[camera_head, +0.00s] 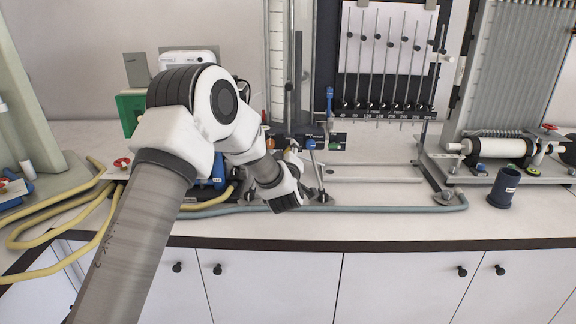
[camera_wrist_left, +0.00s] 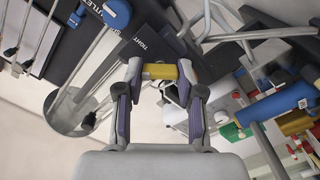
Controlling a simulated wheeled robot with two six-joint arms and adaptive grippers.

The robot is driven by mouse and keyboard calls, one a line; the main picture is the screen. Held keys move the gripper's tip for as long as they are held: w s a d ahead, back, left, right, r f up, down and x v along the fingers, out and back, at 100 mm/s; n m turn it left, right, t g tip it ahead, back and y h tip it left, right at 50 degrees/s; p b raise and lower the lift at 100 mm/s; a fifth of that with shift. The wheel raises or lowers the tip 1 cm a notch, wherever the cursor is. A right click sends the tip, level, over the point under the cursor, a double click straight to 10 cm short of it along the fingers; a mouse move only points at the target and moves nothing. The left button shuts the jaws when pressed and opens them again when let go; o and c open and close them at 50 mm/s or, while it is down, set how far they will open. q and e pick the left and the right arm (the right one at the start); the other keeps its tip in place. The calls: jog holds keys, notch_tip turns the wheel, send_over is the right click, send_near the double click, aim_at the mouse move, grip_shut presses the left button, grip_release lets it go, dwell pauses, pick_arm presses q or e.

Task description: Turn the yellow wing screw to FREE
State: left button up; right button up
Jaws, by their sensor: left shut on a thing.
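In the left wrist view my left gripper (camera_wrist_left: 160,80) is shut on the yellow wing screw (camera_wrist_left: 161,71), with one fingertip at each end of its wing. A dark plate (camera_wrist_left: 144,47) with white lettering beginning "TIGHT" lies just beyond the screw. The word FREE cannot be read. In the head view my left arm reaches in from the lower left to the foot of the manometer board, where its wrist and gripper hide the screw. My right gripper is in neither view.
Blue-handled valves (camera_wrist_left: 115,13) stand close to the gripper. A grey hose (camera_head: 400,208) runs along the bench front; yellow hoses (camera_head: 60,222) lie at left. A dark blue cup (camera_head: 503,187) stands at right. The bench front (camera_head: 400,228) is clear.

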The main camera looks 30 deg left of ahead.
pick_arm(q)
jog(key=n+b, duration=0.2)
jog(key=b, duration=0.1)
jog(key=n+b, duration=0.5)
jog(key=b, duration=0.2)
jog(key=shift+f+n, duration=0.35)
jog(key=shift+n, duration=0.05)
jog(key=shift+r+n+b, duration=0.2)
jog(key=shift+n+b, duration=0.6)
jog(key=shift+b, duration=0.15)
jog(key=o, duration=1.1)
jog(key=shift+a, duration=0.1)
jog(key=shift+o, duration=0.2)
jog(key=shift+s, duration=0.15)
jog(key=v, duration=1.2)
jog(key=shift+f, duration=0.15)
